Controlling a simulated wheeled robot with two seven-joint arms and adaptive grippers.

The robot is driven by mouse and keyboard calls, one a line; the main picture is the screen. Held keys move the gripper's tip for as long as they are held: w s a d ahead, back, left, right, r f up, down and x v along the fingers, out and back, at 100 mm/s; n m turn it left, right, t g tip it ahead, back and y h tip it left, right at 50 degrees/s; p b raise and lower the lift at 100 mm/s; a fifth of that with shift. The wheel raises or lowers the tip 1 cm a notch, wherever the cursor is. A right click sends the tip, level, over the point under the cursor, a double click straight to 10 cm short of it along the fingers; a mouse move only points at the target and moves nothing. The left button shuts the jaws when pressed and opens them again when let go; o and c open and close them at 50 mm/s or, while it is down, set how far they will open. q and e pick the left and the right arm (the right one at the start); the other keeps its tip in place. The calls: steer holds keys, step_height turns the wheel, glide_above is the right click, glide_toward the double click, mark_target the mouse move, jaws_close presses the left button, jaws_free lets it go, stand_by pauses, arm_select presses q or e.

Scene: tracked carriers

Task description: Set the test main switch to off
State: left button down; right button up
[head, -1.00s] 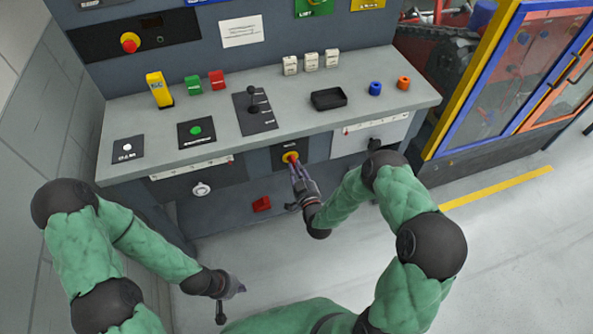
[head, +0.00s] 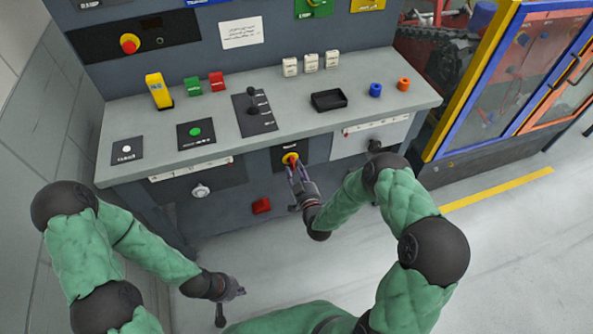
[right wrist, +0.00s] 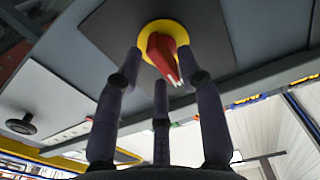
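A red rotary handle on a yellow disc (head: 291,160) sits on a black plate on the console's front face; the plate's lettering is too small to read. In the right wrist view the red handle (right wrist: 165,55) points obliquely down to the right. My right gripper (head: 297,177) is right in front of it. In the right wrist view its fingers (right wrist: 160,75) are spread around the handle, with a gap on the left side; the right fingertip is close to the handle, and contact is unclear. My left gripper (head: 236,291) hangs low and empty-looking in front of the console, its fingers small.
The console top (head: 350,125) carries a lever (head: 252,104), a black tray (head: 328,100), a green button (head: 195,132) and coloured blocks. A round grey knob (head: 200,190) is on the front face, left of the switch. Open floor lies to the right.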

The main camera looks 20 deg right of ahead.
steer(key=shift+s, duration=0.1)
steer(key=s, duration=1.2)
steer(key=shift+d, duration=0.2)
steer(key=shift+w, duration=0.15)
steer(key=s+a+f+g+y+p, duration=0.2)
steer(key=s+a+f+g, duration=0.15)
steer(key=f+g, duration=0.5)
steer(key=s+a+m+g+p, duration=0.1)
steer(key=s+a+g, duration=0.1)
steer(key=s+g, duration=0.2)
steer(key=s+a+f+m+g+y, duration=0.1)
steer(key=s+a+g, duration=0.2)
steer(key=s, duration=0.8)
steer(key=shift+f+m+g+p, duration=0.3)
steer(key=shift+m+g+p, duration=0.1)
steer(key=shift+g, duration=0.65)
stand_by(0.9)
